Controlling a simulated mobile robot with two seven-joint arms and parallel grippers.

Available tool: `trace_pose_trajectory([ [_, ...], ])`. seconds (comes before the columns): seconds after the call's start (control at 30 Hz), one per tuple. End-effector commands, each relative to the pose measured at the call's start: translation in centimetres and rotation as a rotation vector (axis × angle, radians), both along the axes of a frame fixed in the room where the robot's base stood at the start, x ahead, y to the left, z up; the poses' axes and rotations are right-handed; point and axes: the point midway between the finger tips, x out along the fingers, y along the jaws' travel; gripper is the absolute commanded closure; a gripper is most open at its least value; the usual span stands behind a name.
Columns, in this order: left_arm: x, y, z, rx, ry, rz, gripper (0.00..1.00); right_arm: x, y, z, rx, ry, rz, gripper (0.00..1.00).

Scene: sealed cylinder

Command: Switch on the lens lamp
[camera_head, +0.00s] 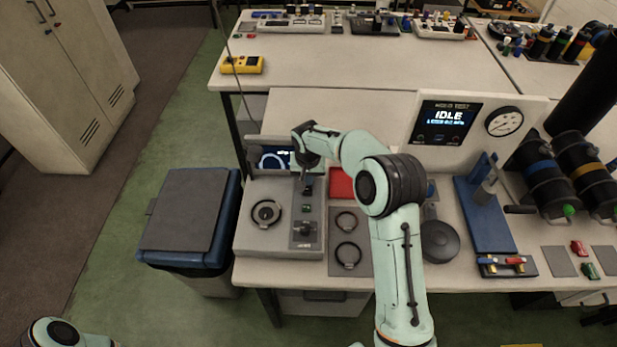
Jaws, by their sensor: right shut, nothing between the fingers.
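A grey inspection box (277,247) stands at the left end of the near bench. Its top has a round lens-like ring (266,213) on the left and a darker control strip (304,240) on the right. The strip carries small switches, a small green spot (306,208) and a dark knob (304,228). A small screen (271,159) behind it shows a pale ring. My right gripper (304,174) is shut and empty, pointing down over the far end of the strip. Whether it touches a switch cannot be told. My left gripper is out of view.
A display (444,123) reads IDLE. A blue bin (189,215) stands left of the bench. My right arm covers the bench middle.

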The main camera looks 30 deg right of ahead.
Motion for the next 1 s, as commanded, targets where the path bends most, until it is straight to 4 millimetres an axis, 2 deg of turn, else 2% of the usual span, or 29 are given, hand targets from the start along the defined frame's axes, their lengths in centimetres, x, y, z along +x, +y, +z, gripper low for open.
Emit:
trace_pose_trajectory([
  [0.03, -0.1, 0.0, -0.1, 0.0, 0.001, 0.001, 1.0, -0.4, 0.0, -0.6, 0.0, 0.014, 0.0, 1.0],
  [0.4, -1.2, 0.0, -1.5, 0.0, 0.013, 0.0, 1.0, -1.8, 0.9, -0.5, 0.003, 0.022, 0.001, 1.0],
  [0.77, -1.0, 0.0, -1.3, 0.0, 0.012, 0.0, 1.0, -1.6, 0.8, 0.0, 0.002, 0.014, 0.0, 1.0],
  [0.87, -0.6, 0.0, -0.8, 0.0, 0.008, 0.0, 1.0, -1.5, 0.7, 0.8, 0.001, 0.011, -0.001, 1.0],
  [1.0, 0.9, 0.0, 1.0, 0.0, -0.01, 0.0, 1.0, -1.0, 0.3, 3.4, 0.002, 0.011, -0.001, 1.0],
])
